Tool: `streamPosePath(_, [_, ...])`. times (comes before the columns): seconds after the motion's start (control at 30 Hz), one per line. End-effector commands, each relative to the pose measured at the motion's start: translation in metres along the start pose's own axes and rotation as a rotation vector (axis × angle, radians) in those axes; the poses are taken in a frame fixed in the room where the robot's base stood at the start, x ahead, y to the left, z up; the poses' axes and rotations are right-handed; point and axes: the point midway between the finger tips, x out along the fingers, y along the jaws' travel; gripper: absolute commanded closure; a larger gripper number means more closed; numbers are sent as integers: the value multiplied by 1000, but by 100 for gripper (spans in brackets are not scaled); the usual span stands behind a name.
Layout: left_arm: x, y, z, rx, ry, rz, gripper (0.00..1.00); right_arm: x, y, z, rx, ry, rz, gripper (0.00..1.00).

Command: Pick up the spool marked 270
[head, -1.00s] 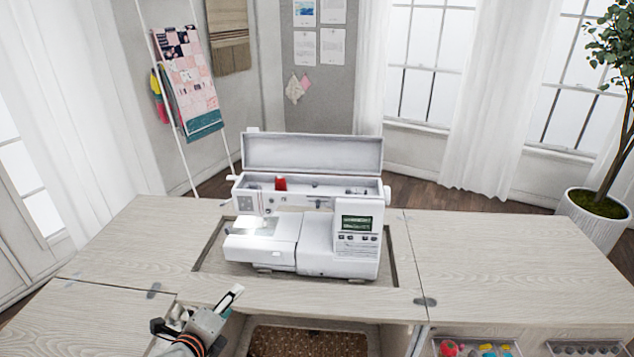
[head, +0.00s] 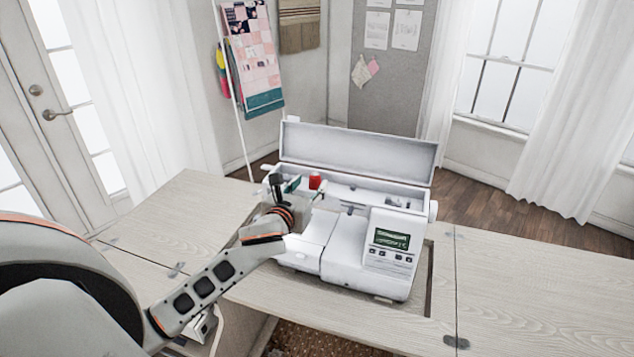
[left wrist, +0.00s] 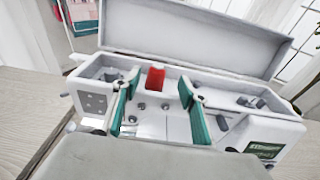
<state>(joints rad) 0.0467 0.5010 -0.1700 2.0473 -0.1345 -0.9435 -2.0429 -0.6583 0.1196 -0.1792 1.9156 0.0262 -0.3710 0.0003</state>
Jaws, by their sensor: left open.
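A red spool (head: 315,181) stands in the open top compartment of the white sewing machine (head: 340,245). I cannot read a number on it. In the left wrist view the spool (left wrist: 155,79) stands upright near the compartment's back wall, between the lines of the two green-padded fingers. My left gripper (head: 306,187) is open and empty over the left part of the machine. Its fingers also show in the left wrist view (left wrist: 160,82), apart on either side and short of the spool. My right gripper is not in view.
The machine's lid (head: 358,153) stands raised behind the compartment. Metal posts and small fittings (left wrist: 140,105) are on the compartment floor near the spool. The cabinet top (head: 530,290) is clear on the right.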

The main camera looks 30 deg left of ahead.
Motion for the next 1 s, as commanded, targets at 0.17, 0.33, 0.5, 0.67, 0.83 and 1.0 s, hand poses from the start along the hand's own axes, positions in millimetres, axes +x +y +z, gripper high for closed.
streamPosePath(0.17, [13,0,0,-3,0,-1,57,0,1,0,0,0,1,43])
streamPosePath(0.33, [30,4,-3,-4,1,2,57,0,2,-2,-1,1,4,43])
streamPosePath(0.5, [54,6,-5,-3,1,1,57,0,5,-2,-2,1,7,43])
streamPosePath(0.67, [64,5,-5,-3,1,-1,57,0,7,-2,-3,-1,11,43])
streamPosePath(0.83, [65,5,-5,-2,1,-1,57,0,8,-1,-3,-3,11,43])
streamPosePath(1.0, [65,5,-5,-2,1,-1,86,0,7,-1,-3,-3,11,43])
